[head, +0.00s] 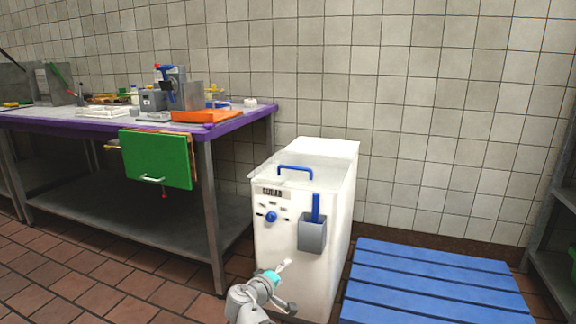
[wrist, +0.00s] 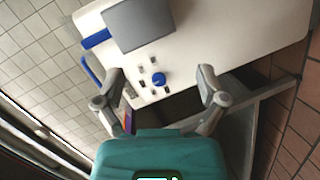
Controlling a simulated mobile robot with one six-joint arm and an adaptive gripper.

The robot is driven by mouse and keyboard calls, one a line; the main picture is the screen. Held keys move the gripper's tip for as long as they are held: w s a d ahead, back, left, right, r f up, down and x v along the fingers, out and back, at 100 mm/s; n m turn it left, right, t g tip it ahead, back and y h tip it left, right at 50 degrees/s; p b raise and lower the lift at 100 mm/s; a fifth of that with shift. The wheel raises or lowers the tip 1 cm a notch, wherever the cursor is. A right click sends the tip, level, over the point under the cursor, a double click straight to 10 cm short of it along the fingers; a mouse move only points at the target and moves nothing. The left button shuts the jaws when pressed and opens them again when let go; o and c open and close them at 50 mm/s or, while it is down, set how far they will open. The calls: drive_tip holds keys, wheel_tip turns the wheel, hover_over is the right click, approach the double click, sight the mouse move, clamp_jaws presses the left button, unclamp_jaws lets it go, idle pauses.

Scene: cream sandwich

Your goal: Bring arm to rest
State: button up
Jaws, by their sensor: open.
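My gripper (wrist: 162,92) is open and empty in the wrist view, its two grey fingers spread apart with the front of a white bin beyond them. In the head view my gripper (head: 288,285) is low in the middle, in front of the white sugar bin (head: 277,240). The bin has a blue lid handle (head: 295,170), a blue knob (head: 271,217) and a grey holder (head: 312,233) with a blue handle sticking up from it. The bin also fills much of the wrist view (wrist: 215,50), tilted. I cannot tell the exact gap between gripper and bin.
A steel table with a purple edge (head: 240,118) stands at left, holding an orange tray (head: 207,116) and grey equipment. A green panel (head: 157,159) hangs at its front. A blue slatted pallet (head: 430,285) lies right of the bin. A shelf rack stands at the far right.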

drive_tip(key=s+d+f+m+g+p, duration=0.1)
drive_tip(key=s+d+m+g+p, duration=0.15)
drive_tip(key=d, duration=0.35)
drive_tip(key=s+d+f+m+g+p, duration=0.1)
drive_tip(key=d+f+m+g+p, duration=0.1)
drive_tip(key=d+g, duration=0.3)
drive_tip(key=s+d+r+m+g+y+p, duration=0.1)
drive_tip(key=s+d+m+g+y+p, duration=0.3)
drive_tip(key=s+d+g+y+p, duration=0.5)
wheel_tip(320, 180, up, 37)
drive_tip(key=s+a+t+h+p, duration=0.1)
drive_tip(key=s+t+p, duration=0.1)
drive_tip(key=p, duration=3.3)
drive_tip(key=shift+a+r+t+p, duration=0.2)
drive_tip(key=shift+a+t+p, duration=0.2)
drive_tip(key=shift+t, duration=0.25)
